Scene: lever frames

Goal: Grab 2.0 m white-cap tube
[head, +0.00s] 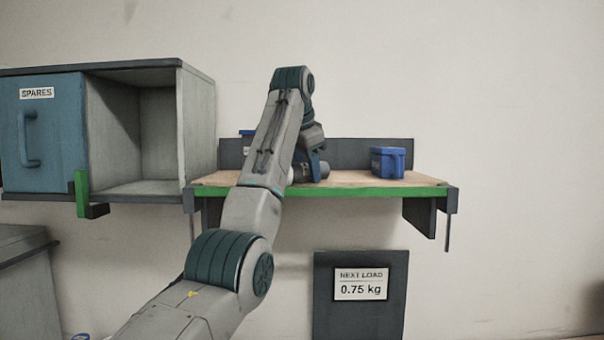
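My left arm reaches up from the bottom of the head view to the wall shelf (380,180). My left gripper (314,166) is low over the shelf board, mostly hidden by its own wrist, and I cannot tell whether it is open or shut. A short dark grey rounded piece (324,171) shows right beside it at board level. A small pale patch shows at the arm's edge there. I cannot tell whether these belong to a tube, and no white cap or 2.0 m marking is readable. My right gripper is not in view.
A blue bin (388,162) stands on the shelf's right part. Another blue-topped item (247,134) is partly hidden behind my arm. At left is a grey cabinet (198,125) with a blue SPARES door (44,135) and an open compartment. A 0.75 kg sign (360,284) is below.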

